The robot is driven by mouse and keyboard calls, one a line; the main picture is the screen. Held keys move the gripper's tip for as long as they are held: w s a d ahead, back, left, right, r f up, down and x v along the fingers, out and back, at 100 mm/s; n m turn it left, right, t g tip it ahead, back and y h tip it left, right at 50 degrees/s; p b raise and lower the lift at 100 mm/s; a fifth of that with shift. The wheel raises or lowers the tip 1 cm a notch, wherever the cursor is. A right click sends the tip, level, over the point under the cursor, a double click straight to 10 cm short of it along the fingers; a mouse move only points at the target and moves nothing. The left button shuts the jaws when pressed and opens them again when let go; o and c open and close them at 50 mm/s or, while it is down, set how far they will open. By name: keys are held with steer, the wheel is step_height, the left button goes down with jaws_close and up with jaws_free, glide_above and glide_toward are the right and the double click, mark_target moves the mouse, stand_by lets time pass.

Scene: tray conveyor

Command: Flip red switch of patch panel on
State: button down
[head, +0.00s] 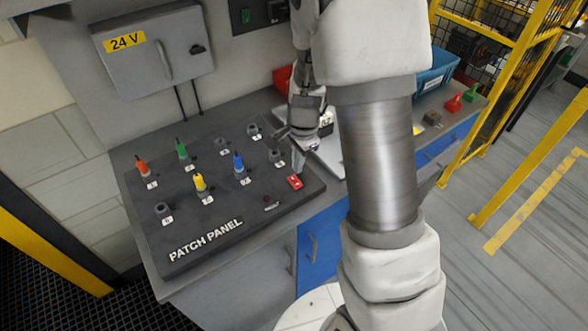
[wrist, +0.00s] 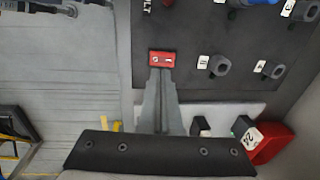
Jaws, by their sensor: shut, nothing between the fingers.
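The dark patch panel (head: 190,245) lies on the grey bench, with several sockets and coloured plugs on its top. Its red switch (head: 294,182) sits near the panel's right front corner; it also shows in the wrist view (wrist: 162,59), with white marks on it. My gripper (head: 299,170) is shut and empty, pointing down over that corner. In the wrist view its fingertips (wrist: 161,72) are together right at the lower edge of the red switch. I cannot tell whether they touch it. The switch's on or off position is not clear.
A yellow plug (head: 200,182) and a blue plug (head: 239,162) stand up from the panel left of my gripper. A grey 24 V box (head: 155,52) is on the wall behind. A blue bin (head: 436,70) stands at the bench's far right.

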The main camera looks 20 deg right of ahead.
step_height(320, 180, up, 8)
glide_above(293, 178)
steer(key=s+d, duration=0.1)
steer(key=s, duration=0.2)
steer(key=shift+s, duration=0.2)
steer(key=shift+f, duration=0.1)
steer(key=w+b, duration=0.1)
steer(key=b, duration=0.5)
steer(key=shift+w+a, duration=0.1)
steer(key=shift+w, duration=0.15)
steer(key=shift+r, duration=0.2)
steer(key=shift+f, duration=0.15)
steer(key=f, duration=0.4)
steer(key=w+f+b, duration=0.1)
steer(key=f, duration=0.8)
steer(key=shift+w+a+f, duration=0.25)
steer(key=shift+w+f, duration=0.05)
